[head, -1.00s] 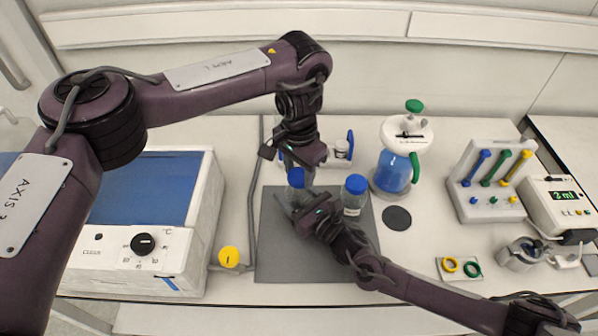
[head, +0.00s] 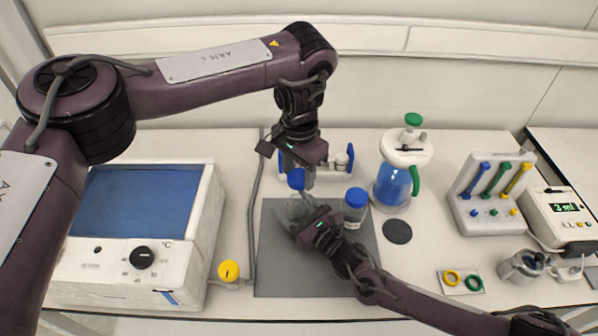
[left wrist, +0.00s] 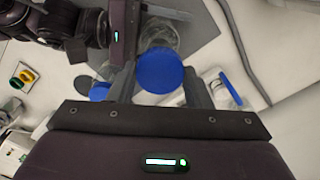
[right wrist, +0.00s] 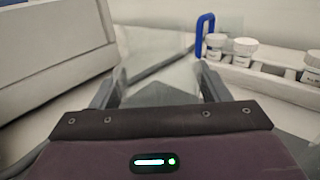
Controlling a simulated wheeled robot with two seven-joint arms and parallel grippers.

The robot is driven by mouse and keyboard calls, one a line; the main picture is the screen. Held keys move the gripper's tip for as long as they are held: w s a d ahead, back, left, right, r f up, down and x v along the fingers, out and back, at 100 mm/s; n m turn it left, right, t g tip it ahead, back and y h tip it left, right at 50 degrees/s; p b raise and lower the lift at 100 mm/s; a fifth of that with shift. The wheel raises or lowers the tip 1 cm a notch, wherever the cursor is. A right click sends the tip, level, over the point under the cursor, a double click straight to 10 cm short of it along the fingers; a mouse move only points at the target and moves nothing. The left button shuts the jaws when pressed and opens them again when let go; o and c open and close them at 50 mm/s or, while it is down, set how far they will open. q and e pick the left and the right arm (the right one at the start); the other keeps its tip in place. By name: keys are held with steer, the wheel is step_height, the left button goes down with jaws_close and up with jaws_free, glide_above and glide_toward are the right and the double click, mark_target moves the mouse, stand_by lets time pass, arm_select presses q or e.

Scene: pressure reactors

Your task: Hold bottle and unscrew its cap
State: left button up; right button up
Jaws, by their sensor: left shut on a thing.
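My left gripper (head: 300,168) points down and is shut on a round blue cap (head: 297,179), which also shows between its fingers in the left wrist view (left wrist: 160,71). Below the cap is a clear bottle (head: 297,209) over the grey mat. The cap appears raised off the bottle's neck, though the join is partly hidden. My right gripper (head: 302,221) comes in from the right, low on the mat, with its fingers on both sides of the bottle. In the right wrist view the clear glass (right wrist: 160,75) fills the space between the fingers.
A second blue-capped bottle (head: 355,213) stands close by on the mat (head: 285,275). A rack with small white jars (head: 341,160) stands behind. A jug of blue liquid (head: 393,187) is to the right, and a large heating unit (head: 140,235) to the left. The mat's front is clear.

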steer(key=shift+o, duration=1.3)
